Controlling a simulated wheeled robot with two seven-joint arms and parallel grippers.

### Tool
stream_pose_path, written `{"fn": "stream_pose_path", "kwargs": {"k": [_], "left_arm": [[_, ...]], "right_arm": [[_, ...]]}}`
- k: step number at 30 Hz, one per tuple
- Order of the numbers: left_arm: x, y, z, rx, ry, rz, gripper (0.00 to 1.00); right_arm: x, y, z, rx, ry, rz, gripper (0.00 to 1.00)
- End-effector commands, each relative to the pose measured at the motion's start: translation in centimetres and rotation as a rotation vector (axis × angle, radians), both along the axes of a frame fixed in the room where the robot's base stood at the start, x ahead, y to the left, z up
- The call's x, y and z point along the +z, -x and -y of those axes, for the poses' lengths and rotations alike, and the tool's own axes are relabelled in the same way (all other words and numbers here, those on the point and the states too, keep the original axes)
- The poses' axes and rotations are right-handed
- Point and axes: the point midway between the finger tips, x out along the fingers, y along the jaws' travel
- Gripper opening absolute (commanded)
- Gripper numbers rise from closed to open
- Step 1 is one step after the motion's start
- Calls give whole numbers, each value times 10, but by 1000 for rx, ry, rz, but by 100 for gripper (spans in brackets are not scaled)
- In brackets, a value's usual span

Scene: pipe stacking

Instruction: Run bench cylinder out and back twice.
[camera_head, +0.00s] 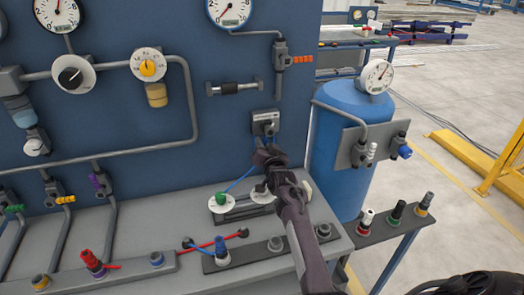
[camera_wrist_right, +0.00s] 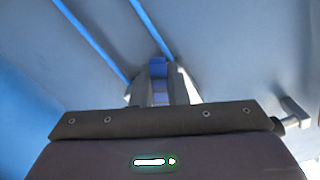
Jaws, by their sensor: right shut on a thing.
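A small grey valve block (camera_head: 265,122) with a pale label is mounted on the blue panel. My right gripper (camera_head: 268,156) is just below it, close to the panel, and its arm comes up from the lower right. In the right wrist view the fingers (camera_wrist_right: 158,95) are shut on a small blue piece (camera_wrist_right: 158,66). The valve's lower part is hidden behind the gripper. A silver cylinder (camera_head: 235,88) is fixed higher on the panel. My left gripper is out of view.
The grey bench (camera_head: 150,215) carries red (camera_head: 93,262) and blue (camera_head: 221,247) fittings along its front. A blue tank (camera_head: 340,150) stands right of the panel. A side shelf (camera_head: 390,232) holds several coloured fittings. Pipes and gauges cover the panel's left.

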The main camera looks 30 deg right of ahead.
Motion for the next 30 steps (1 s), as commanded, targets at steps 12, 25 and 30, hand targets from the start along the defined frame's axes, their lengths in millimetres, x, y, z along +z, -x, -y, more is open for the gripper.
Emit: {"fn": "stream_pose_path", "kwargs": {"k": [12,25,30], "left_arm": [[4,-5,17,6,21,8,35],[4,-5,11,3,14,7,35],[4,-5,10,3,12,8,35]], "right_arm": [[5,-2,-10,3,-205,46,0],[7,-3,-11,2,-241,56,0],[7,-3,-11,2,-241,56,0]]}}
